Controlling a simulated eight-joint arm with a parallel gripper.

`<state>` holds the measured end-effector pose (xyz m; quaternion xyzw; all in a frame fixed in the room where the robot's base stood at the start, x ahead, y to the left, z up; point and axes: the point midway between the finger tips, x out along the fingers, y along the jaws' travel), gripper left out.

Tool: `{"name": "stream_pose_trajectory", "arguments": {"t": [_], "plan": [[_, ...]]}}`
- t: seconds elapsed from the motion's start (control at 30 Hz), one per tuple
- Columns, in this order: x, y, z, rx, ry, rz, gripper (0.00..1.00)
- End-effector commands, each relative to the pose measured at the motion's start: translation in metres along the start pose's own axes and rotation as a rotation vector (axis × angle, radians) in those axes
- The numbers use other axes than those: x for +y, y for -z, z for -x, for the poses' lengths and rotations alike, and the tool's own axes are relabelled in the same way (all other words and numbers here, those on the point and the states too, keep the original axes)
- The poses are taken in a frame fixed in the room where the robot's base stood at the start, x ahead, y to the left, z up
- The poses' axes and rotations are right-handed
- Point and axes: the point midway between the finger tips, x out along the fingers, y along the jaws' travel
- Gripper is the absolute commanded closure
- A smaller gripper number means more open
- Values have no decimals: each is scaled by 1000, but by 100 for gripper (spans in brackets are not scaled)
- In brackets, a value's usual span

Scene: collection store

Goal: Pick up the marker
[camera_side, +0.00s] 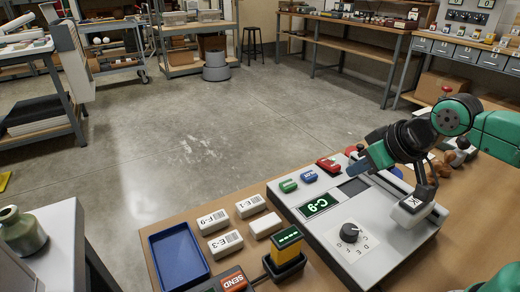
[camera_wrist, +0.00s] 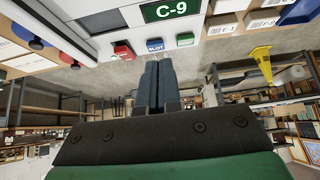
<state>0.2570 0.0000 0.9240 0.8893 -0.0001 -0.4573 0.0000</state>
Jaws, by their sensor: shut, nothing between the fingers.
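I cannot make out for certain which thing is the marker. Small white labelled blocks, among them E-3 (camera_side: 225,243), F-9 (camera_side: 213,221) and E-1 (camera_side: 250,206), lie on the bench, with a blank white block (camera_side: 265,225) beside them. A yellow-topped device (camera_side: 287,238) stands in a black holder in front of them. My gripper (camera_side: 358,168) is over the far part of the grey console, well away from the blocks and the holder. In the wrist view its two fingers (camera_wrist: 155,62) are together with nothing between them.
The console (camera_side: 385,268) has a C-9 screen (camera_side: 319,204), a dial (camera_side: 350,232), and red (camera_side: 328,164), blue (camera_side: 309,176) and green (camera_side: 288,186) buttons close to my gripper. A blue tray (camera_side: 153,247) lies at the left, near a red SEND button (camera_side: 233,283).

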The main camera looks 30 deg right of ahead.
Motion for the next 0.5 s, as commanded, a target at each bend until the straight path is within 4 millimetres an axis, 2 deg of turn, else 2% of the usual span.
{"name": "stream_pose_trajectory", "arguments": {"t": [0.07,0.37,0.4,0.5], "plan": [[0,0,0,0,0,0,100],[0,0,0,0,0,0,18],[0,0,0,0,0,0,13],[0,0,0,0,0,0,13]]}}
